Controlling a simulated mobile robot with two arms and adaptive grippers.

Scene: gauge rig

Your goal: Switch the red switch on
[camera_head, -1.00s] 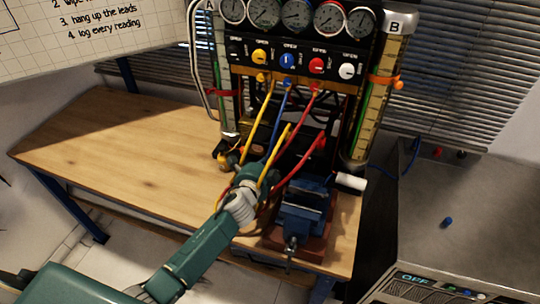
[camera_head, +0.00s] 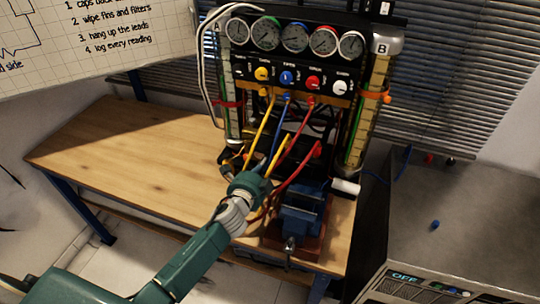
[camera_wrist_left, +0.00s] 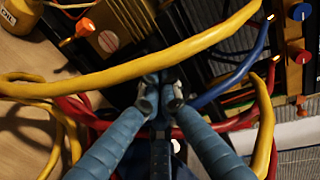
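An orange-red lever on a metal stem (camera_wrist_left: 85,27) shows at the upper left of the left wrist view, on a dark unit. It looks like the red switch; its position is unclear. In the head view, hoses and my arm cover that area. My left gripper (camera_wrist_left: 161,95) has its two blue fingers drawn together at the tips, with nothing clearly held. It is to the right of and below the lever in that view, apart from it, with a thick yellow hose (camera_wrist_left: 185,50) passing between them. In the head view my left gripper (camera_head: 262,172) is among the hoses. My right gripper is not in view.
The gauge panel (camera_head: 238,72) carries several gauges and coloured knobs, with yellow, blue and red hoses hanging down. A blue vise (camera_head: 301,212) stands right of my arm. A yellow can (camera_wrist_left: 22,18) is at the wrist view's left. The wooden table (camera_head: 130,160) is clear at left.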

